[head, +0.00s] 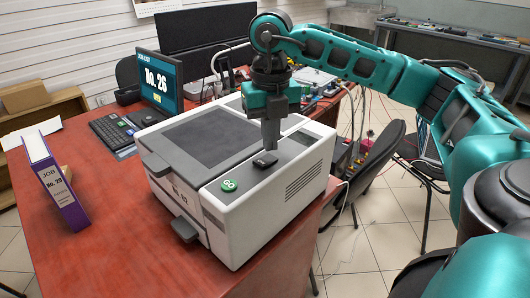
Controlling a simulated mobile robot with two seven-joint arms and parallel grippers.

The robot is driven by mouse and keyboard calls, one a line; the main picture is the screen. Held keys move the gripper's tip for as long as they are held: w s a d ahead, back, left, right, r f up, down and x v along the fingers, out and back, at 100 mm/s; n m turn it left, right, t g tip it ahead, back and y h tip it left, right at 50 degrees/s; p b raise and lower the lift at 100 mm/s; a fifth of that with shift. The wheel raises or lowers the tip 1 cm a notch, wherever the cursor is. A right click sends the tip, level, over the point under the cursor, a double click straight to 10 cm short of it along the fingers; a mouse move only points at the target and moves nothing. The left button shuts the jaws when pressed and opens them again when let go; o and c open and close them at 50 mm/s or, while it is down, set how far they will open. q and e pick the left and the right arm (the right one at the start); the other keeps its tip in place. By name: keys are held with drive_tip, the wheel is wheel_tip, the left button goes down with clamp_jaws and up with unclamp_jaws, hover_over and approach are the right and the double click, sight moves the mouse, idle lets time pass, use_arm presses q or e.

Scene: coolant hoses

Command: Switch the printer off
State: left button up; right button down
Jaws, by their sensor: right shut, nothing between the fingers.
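The printer (270,215) is a white box with dark grey top panels, standing on the red desk. A small black rocker-like switch (264,160) sits on its top near the right side. A round green button or badge (229,185) lies to the left of the switch, near the front edge. My right gripper (270,146) is shut and empty, pointing down just above or at the black switch. I cannot tell whether the fingertips touch it. Which way the switch is set cannot be made out. My left gripper is not in view.
A purple binder (57,185) stands on the red desk (120,245) at left. Cardboard boxes (40,110) are at far left. A dark chair (380,160) stands right of the desk.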

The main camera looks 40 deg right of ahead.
sight(270, 158)
drive_tip(key=shift+r+p, duration=1.8)
drive_tip(key=shift+r, duration=0.7)
drive_tip(key=shift+f, duration=0.1)
